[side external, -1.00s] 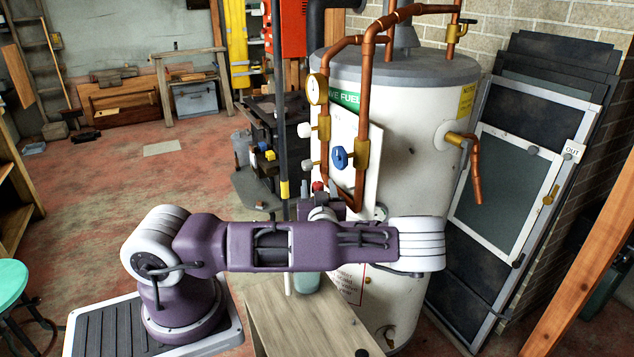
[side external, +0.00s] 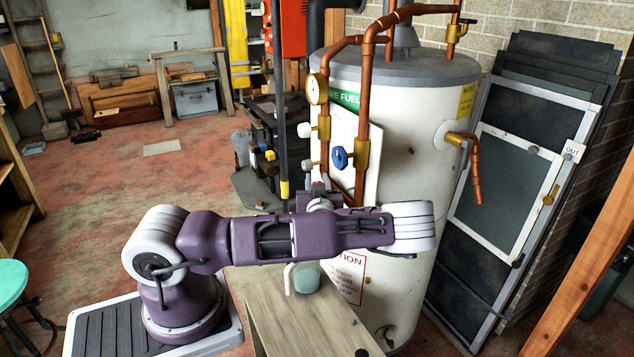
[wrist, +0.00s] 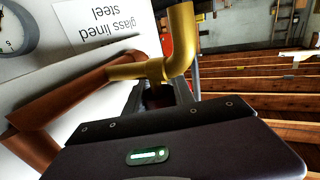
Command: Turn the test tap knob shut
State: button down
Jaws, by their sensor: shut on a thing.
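The test tap shows in the wrist view as a brass body (wrist: 150,70) with a bent brass elbow, joined to a copper pipe. My gripper (wrist: 160,95) is at this tap, its two fingers closed around a dark reddish knob (wrist: 158,94) just below the brass body. Most of the knob is hidden between the fingers, so its turn angle cannot be told. In the side view my gripper (side external: 319,188) is small and partly hidden behind my arm, in front of the heater's lower pipework.
A white water heater (side external: 420,130) stands behind my arm. Close above the gripper are copper pipes (side external: 364,90), a blue knob (side external: 340,157), pale knobs (side external: 304,130) and a gauge (side external: 317,88). A wooden bench (side external: 300,325) with a greenish jar (side external: 307,279) is below. Open floor lies left.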

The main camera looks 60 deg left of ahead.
jog(key=shift+t, duration=0.3)
jog(key=m+t+h, duration=0.3)
jog(key=w+d+m+t+h, duration=0.1)
jog(key=m+t+h, duration=0.2)
jog(key=h, duration=0.1)
jog(key=d+m+t+h, duration=0.1)
jog(key=m+t+h, duration=0.2)
jog(key=m+h, duration=0.1)
jog(key=shift+w+t, duration=0.3)
jog(key=shift+w, duration=0.05)
jog(key=shift+h, duration=0.3)
jog(key=c, duration=1.1)
grip_release()
jog(key=shift+o, duration=0.2)
